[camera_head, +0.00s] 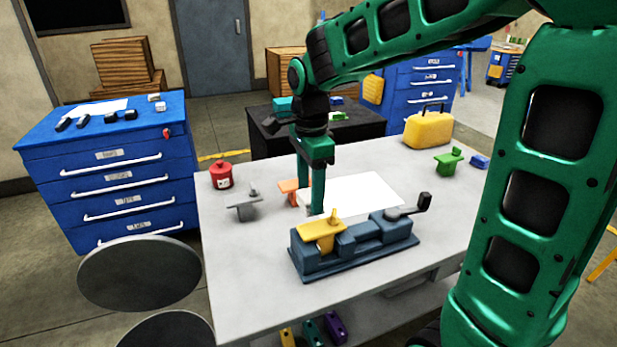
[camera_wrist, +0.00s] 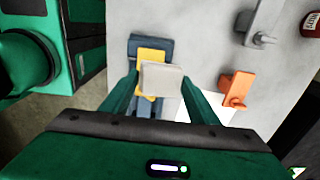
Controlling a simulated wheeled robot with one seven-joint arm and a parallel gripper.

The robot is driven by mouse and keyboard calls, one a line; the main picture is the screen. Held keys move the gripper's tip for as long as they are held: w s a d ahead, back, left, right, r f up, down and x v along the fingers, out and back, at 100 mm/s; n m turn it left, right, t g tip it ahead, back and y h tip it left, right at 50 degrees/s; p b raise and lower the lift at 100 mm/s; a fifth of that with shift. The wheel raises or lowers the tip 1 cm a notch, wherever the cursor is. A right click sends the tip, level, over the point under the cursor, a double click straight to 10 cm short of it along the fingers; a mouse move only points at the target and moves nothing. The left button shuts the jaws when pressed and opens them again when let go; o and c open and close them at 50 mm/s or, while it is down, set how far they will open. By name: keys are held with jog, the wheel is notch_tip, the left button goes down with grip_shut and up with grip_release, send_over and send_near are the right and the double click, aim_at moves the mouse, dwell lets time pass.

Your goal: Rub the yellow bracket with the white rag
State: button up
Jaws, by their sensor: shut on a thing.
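The yellow bracket (camera_head: 318,235) sits on the jaw end of a blue-grey vise (camera_head: 350,251), with a small post standing up from it. My gripper (camera_head: 311,200) points down just behind the bracket, above the table. In the wrist view my gripper (camera_wrist: 160,82) is shut on the off-white rag (camera_wrist: 162,79), which looks like a small folded block. The rag overlaps part of the yellow bracket (camera_wrist: 151,55) in that view; I cannot tell whether they touch. The rag is not clearly visible in the head view.
A white sheet (camera_head: 362,191) lies flat on the table (camera_head: 245,270). An orange bracket (camera_head: 289,187), a grey bracket (camera_head: 243,207) and a red can (camera_head: 221,176) are to the left. A green bracket (camera_head: 448,161) and yellow case (camera_head: 428,128) are at back right.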

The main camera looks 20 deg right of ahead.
jog(key=shift+a+r, duration=0.15)
jog(key=shift+r, duration=1.55)
